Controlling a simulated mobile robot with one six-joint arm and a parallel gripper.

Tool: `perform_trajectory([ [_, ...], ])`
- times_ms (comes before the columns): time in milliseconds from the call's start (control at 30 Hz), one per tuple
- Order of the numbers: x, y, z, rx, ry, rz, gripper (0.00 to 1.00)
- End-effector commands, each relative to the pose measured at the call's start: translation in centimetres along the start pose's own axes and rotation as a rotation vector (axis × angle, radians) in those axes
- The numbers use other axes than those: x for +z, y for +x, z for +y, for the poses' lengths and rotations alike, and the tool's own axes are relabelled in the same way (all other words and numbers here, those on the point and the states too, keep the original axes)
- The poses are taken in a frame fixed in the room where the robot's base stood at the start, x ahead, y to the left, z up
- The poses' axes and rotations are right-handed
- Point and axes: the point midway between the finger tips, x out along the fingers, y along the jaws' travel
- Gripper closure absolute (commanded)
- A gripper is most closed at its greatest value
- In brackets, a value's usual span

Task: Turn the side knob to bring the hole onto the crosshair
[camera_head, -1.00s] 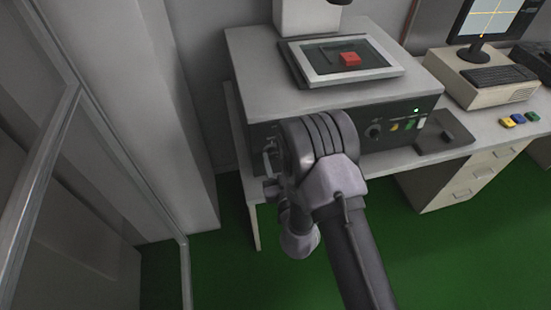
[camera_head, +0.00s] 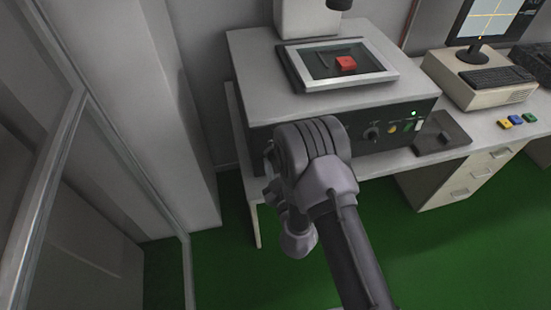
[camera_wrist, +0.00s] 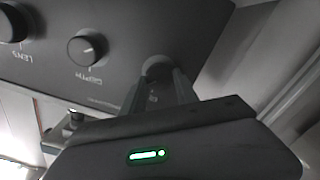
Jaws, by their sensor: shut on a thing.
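In the wrist view my gripper (camera_wrist: 160,88) is shut on a round grey knob (camera_wrist: 156,67) on a dark panel; its label is mostly covered. In the head view my own arm hides the jaws and this knob, at the left part of the machine's front (camera_head: 262,133). On top of the machine is a framed stage (camera_head: 350,82) with a dark plate carrying a red block (camera_head: 346,63). The monitor (camera_head: 490,18) at the upper right shows yellow crosshair lines on a grey picture; I cannot make out a hole on it.
Knobs labelled LENS (camera_wrist: 12,22) and DEPTH (camera_wrist: 85,48) sit left of my gripper in the wrist view. A glass-framed door (camera_head: 75,125) stands at the left.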

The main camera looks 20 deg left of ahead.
Motion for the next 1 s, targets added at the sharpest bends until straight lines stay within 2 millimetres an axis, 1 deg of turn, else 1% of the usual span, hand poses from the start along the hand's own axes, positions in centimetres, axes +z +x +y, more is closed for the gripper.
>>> perform_trajectory([
  [300, -0.11, 0.06, -0.04, 0.001, -0.294, 0.002, 1.00],
  [600, -0.03, 0.06, -0.13, 0.002, -0.540, 0.001, 1.00],
  [800, 0.02, 0.06, -0.17, 0.002, -0.657, 0.001, 1.00],
  [1000, 0.04, 0.07, -0.18, 0.003, -0.727, 0.001, 1.00],
])
